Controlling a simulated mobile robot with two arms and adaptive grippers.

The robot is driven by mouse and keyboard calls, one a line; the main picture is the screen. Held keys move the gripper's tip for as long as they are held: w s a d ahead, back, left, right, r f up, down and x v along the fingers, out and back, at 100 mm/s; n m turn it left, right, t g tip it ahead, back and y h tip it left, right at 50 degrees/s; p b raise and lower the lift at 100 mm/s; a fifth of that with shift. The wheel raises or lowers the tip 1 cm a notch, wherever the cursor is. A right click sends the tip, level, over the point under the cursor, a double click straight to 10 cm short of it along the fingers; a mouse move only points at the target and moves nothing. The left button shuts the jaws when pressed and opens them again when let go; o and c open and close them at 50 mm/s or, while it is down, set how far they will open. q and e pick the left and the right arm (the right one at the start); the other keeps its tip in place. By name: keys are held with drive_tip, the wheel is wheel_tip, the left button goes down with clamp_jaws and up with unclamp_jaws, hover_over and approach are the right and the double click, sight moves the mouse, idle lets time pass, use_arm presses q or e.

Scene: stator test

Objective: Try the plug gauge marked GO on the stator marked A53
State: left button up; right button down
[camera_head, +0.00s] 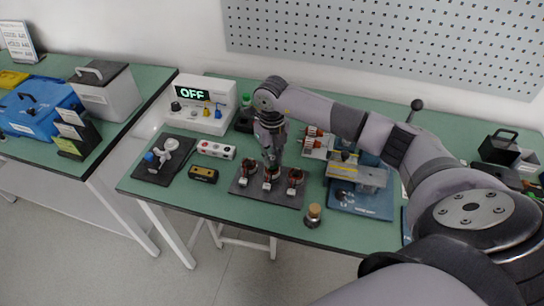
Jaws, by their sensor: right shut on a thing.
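Three stators with copper-red windings stand in a row on a dark tray (271,194): a left one (244,179), a middle one (268,179) and a right one (294,181). Their markings are too small to read, so I cannot tell which is A53. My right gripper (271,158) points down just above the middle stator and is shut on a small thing. The fingers mostly hide that thing; I cannot make out whether it is the GO plug gauge or whether it touches the stator. My left gripper is not in view.
A white tester reading OFF (206,101) stands at the back left. A socket strip (215,150), a yellow-black block (203,174) and a black mat (152,174) lie left of the tray. A blue-based fixture (361,203) and a corked jar (313,216) stand right of it.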

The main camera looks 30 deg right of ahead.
sight(272, 157)
drive_tip(key=shift+f+b, duration=0.65)
idle(1.6)
drive_tip(key=shift+r, duration=0.1)
idle(1.1)
drive_tip(key=shift+r+p, duration=0.45)
drive_tip(key=shift+r, duration=0.15)
drive_tip(key=shift+r, duration=0.25)
drive_tip(key=shift+r+p, duration=0.4)
drive_tip(key=shift+r, duration=0.25)
drive_tip(key=shift+r+p, duration=0.45)
drive_tip(key=shift+r, duration=0.05)
drive_tip(key=shift+r, duration=0.1)
idle(0.4)
drive_tip(key=shift+r+p, duration=1.6)
drive_tip(key=shift+r, duration=0.8)
